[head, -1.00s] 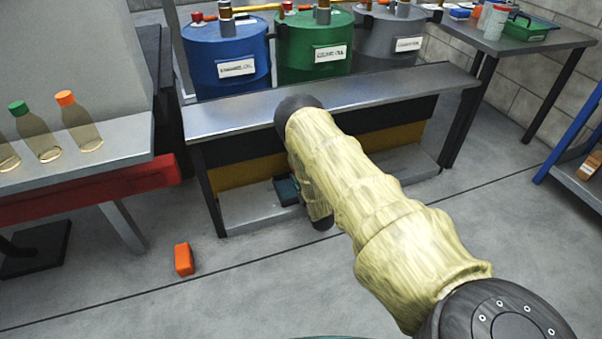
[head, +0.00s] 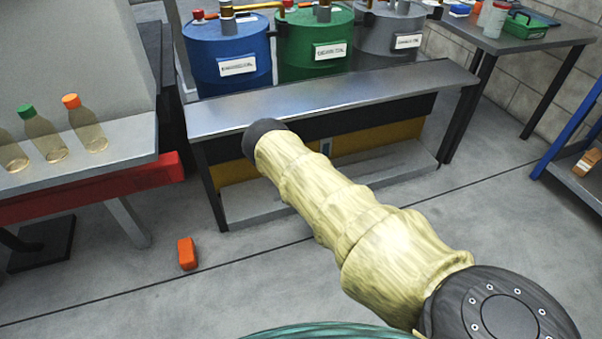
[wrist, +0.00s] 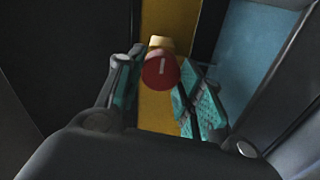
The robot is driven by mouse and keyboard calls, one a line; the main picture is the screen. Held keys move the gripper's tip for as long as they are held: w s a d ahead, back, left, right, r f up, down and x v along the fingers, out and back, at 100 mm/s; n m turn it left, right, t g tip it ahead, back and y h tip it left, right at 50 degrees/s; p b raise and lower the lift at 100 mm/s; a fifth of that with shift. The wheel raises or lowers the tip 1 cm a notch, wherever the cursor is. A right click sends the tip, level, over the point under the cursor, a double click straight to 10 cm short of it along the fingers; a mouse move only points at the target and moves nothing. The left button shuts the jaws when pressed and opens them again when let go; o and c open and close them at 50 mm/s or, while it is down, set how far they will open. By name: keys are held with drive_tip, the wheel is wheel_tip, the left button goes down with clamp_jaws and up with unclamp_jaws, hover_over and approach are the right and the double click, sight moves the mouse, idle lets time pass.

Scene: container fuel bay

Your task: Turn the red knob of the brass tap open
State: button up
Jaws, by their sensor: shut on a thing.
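The red knob (wrist: 161,70) shows in the wrist view as a round red face with a pale, nearly upright mark. The brass tap (wrist: 160,42) shows as a yellow bit just behind it. My gripper (wrist: 160,74) has its teal-padded fingers on either side of the knob, shut on it. In the head view my sleeved arm reaches to the front of the drum bench, and the gripper and the tap are hidden behind it.
Several bottles stand on the left shelf (head: 110,150). An orange object (head: 187,253) lies on the open floor.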

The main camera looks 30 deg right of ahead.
idle(0.3)
drive_tip(key=o, duration=1)
wheel_tip(320, 180, up, 10)
idle(0.5)
